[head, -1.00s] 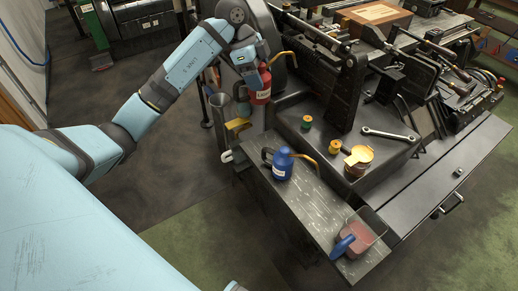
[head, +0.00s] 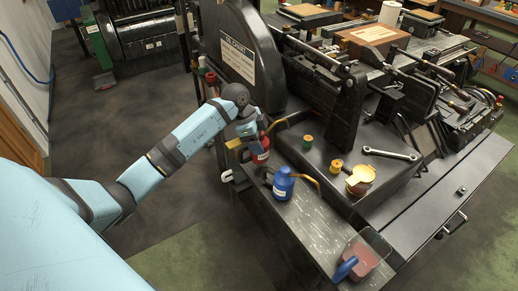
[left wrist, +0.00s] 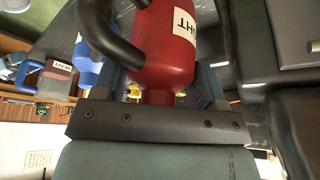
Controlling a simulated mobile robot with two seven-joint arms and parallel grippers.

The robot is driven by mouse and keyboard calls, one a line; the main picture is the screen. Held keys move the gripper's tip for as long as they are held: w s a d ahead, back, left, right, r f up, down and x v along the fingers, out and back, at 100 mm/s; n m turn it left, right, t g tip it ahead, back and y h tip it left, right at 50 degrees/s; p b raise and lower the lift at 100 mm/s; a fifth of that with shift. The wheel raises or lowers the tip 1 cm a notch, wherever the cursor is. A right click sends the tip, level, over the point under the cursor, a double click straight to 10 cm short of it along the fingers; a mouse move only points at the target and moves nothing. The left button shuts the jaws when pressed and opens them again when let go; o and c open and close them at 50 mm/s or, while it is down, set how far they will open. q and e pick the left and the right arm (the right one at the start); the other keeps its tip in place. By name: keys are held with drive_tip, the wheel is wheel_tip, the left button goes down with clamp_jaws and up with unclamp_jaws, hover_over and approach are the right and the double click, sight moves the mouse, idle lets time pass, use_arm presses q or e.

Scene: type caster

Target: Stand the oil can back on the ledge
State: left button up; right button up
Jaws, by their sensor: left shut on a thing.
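A red oil can (head: 260,151) with a white label and a thin brass-coloured spout hangs upright in my left gripper (head: 249,131). The gripper is shut on its narrow top. The can is at the far end of the dark, scratched ledge (head: 300,232), behind the blue oil can. I cannot tell whether its base touches the ledge. In the left wrist view the red can (left wrist: 170,45) fills the top middle, with its dark handle to the left. A blue oil can (head: 283,186) stands upright on the ledge. My right gripper is not in view.
A clear tub (head: 365,262) of reddish liquid with a blue-handled brush is at the ledge's near end. On the machine's raised bed are a spanner (head: 390,154), an open tin (head: 361,178) and small spools. The ledge's middle is bare.

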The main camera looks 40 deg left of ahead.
use_arm(q)
wheel_tip(320, 180, down, 4)
drive_tip(key=shift+r, duration=0.2)
drive_tip(key=o, duration=1)
